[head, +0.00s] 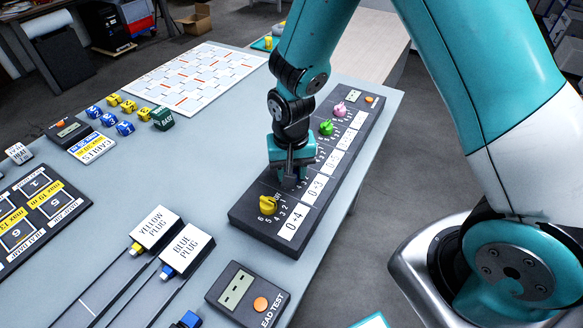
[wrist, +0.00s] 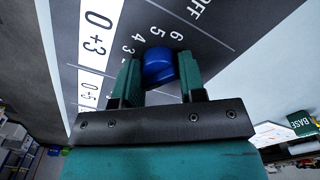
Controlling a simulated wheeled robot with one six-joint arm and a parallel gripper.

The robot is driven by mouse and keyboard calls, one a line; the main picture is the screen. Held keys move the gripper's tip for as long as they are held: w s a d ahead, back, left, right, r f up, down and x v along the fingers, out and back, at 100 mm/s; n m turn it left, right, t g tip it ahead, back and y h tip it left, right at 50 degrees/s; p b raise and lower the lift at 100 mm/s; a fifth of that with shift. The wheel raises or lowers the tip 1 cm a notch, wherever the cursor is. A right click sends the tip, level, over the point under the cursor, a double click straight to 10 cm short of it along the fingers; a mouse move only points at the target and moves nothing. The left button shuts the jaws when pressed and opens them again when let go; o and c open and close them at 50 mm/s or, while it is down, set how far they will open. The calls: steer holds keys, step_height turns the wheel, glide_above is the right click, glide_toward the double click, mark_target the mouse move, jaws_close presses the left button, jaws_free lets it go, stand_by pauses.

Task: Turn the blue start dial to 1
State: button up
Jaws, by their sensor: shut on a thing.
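The dark dial panel (head: 246,216) lies on the grey table. In the wrist view, the blue dial (wrist: 157,66) sits between the green fingers of my gripper (wrist: 159,78), which are shut on it. Printed digits from 3 to 6 and the word OFF show on the panel past the dial; the digit 1 is not readable there. Which digit the dial points at cannot be told.
On the same panel, the yellow dial (head: 268,205) is nearer, and the green dial (head: 327,128) and pink dial (head: 340,110) are farther. The lead test box (head: 246,297), yellow plug box (head: 155,229) and blue plug box (head: 187,249) stand toward the front.

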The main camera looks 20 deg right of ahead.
stand_by(0.4)
steer(key=o, duration=0.9)
step_height(320, 180, up, 18)
steer(key=shift+f, duration=0.25)
steer(key=s+a+r+n+y, duration=0.1)
steer(key=s+r+n, duration=0.1)
steer(key=s, duration=0.4)
steer(key=s+a+r+n+y, duration=0.1)
steer(key=s+a+r+n, duration=0.1)
steer(key=s+n, duration=0.3)
steer(key=s+a+r+n+y, duration=0.1)
steer(key=s+r+n+y, duration=0.1)
steer(key=s, duration=0.5)
steer(key=shift+s+a+r+n, duration=0.25)
steer(key=shift+r+n, duration=0.25)
steer(key=shift+n, duration=0.2)
